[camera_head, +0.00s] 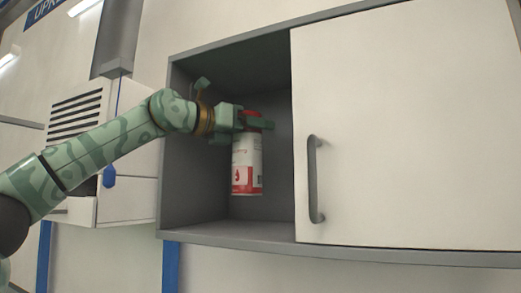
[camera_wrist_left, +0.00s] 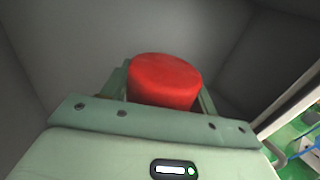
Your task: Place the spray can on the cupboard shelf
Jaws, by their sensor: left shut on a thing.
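The spray can (camera_head: 247,165) is white with red markings and a red cap. It hangs upright inside the open left part of the grey cupboard (camera_head: 215,235). My left gripper (camera_head: 255,122) reaches in from the left and is shut on the can near its top. The can's lower end appears a little above the cupboard shelf (camera_head: 205,212); the exact gap is hard to judge. In the left wrist view the red cap (camera_wrist_left: 165,80) sits between the fingers. My right gripper is not in view.
A white sliding door (camera_head: 410,130) with a grey handle (camera_head: 315,180) covers the cupboard's right part. A white vented box (camera_head: 125,150) hangs on the wall to the left. The shelf around the can looks empty.

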